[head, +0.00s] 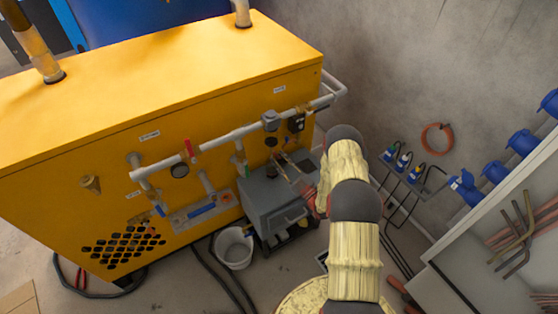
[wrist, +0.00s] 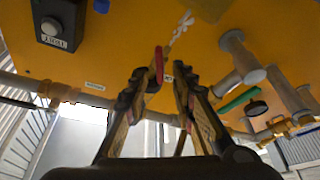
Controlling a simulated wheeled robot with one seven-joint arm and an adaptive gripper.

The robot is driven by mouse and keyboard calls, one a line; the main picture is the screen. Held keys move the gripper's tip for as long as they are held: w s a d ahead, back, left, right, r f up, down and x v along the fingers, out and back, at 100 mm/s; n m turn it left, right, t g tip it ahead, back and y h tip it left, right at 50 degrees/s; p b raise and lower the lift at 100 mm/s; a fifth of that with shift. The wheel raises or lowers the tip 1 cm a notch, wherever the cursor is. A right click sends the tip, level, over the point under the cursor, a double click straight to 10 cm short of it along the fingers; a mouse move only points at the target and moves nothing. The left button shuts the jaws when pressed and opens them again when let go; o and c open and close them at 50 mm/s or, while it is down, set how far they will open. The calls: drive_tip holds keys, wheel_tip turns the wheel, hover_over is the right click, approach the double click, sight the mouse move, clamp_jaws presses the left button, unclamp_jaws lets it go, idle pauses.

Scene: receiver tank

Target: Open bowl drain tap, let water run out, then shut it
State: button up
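My gripper shows in the wrist view (wrist: 160,75) with its two fingers apart and pointing at the yellow cabinet. A red lever (wrist: 158,64) shows by the left fingertip; I cannot tell whether they touch. I see nothing clearly held between the fingers. In the head view the gripper (head: 287,158) is by the right end of the cabinet front, above the grey box, partly hidden by my arm. I cannot tell for certain which handle is the bowl drain tap. A white bucket (head: 233,248) stands on the floor left of the grey box.
The yellow cabinet (head: 80,150) carries pipes, a red lever (head: 190,151), a green handle (head: 238,168) and a blue handle (head: 202,210). The grey box (head: 272,203) stands below the gripper. Black hoses (head: 218,272) lie on the floor. Blue sockets (head: 466,187) line the right wall.

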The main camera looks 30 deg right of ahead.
drive_tip(key=shift+w+a+r, duration=0.15)
drive_tip(key=shift+w, duration=0.25)
drive_tip(key=shift+c, duration=0.2)
clamp_jaws()
